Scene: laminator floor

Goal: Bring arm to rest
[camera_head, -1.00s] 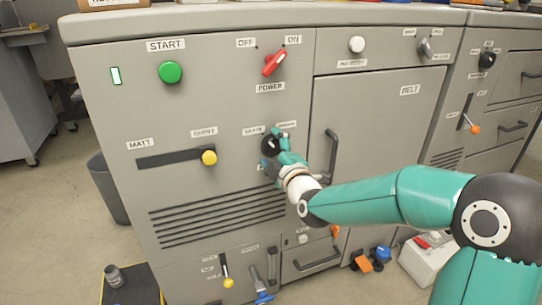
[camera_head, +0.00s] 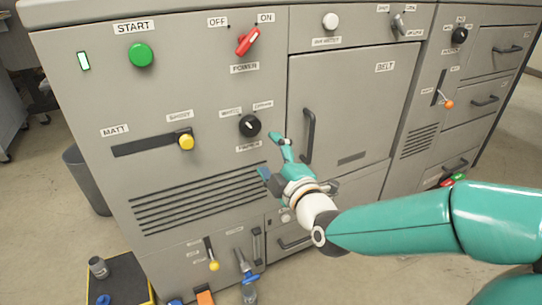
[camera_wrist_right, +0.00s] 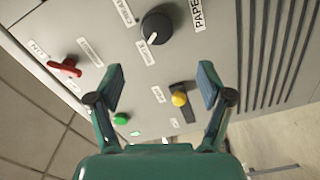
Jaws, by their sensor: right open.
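My right arm comes in from the right in the head view. Its gripper (camera_head: 272,156) is in front of the machine panel, just below and right of the black paper knob (camera_head: 250,125), apart from it. In the right wrist view the gripper (camera_wrist_right: 160,82) has its two fingers spread with nothing between them. The black knob (camera_wrist_right: 157,26) shows beyond the fingertips there, clear of them. The yellow slider knob (camera_head: 186,142) is at the right end of its slot. The red power switch (camera_head: 248,41) tilts toward ON. My left gripper is not in view.
The grey machine (camera_head: 75,120) fills the view, with a green start button (camera_head: 141,55) and a belt door handle (camera_head: 308,136). Lower levers (camera_head: 213,264) sit below the vents. A dark bin (camera_head: 84,180) and a black-yellow mat (camera_head: 125,278) stand at the left.

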